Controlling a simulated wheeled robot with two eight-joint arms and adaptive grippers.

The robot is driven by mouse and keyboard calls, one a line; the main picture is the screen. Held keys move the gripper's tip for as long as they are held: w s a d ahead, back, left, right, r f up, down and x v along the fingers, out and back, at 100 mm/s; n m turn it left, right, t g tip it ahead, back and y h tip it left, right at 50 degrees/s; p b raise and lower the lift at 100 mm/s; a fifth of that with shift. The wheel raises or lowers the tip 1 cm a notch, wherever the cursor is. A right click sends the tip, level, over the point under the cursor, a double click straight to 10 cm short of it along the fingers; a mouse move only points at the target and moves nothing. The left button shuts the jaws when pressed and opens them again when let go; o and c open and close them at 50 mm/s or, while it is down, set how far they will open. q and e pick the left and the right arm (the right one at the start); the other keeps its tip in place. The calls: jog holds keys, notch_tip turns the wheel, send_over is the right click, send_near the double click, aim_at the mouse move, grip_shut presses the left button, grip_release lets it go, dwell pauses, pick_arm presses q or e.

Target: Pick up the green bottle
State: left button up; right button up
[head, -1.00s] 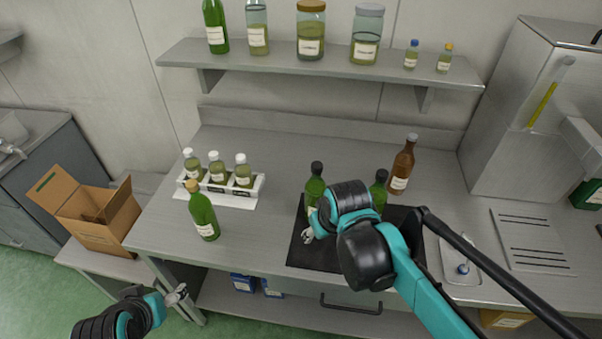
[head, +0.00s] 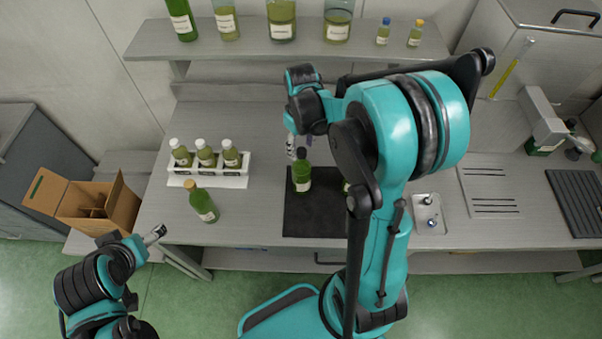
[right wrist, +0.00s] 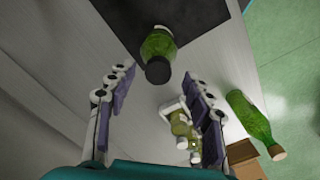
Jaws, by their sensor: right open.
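A green bottle with a black cap (head: 301,177) stands upright on the black mat (head: 312,222). Another green bottle, with an orange cap (head: 203,204), stands left of the mat. My right gripper (head: 298,146) is open and empty at the black-capped bottle's far side, near its cap. In the right wrist view this bottle (right wrist: 158,46) shows ahead, between and just beyond the spread fingers (right wrist: 158,78). My left gripper (head: 156,234) is off the bench's left front; its jaws are too small to judge.
A white rack (head: 207,182) with 3 small bottles stands at the left. A cardboard box (head: 82,202) is beyond the bench's left edge. A shelf (head: 300,50) with jars and bottles hangs above the back. A small metal tray (head: 428,214) lies right of the mat.

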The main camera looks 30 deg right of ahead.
aim_at(302, 150)
notch_tip(302, 150, down, 4)
jog(key=shift+d, duration=0.15)
grip_shut()
jog(key=shift+r, duration=0.15)
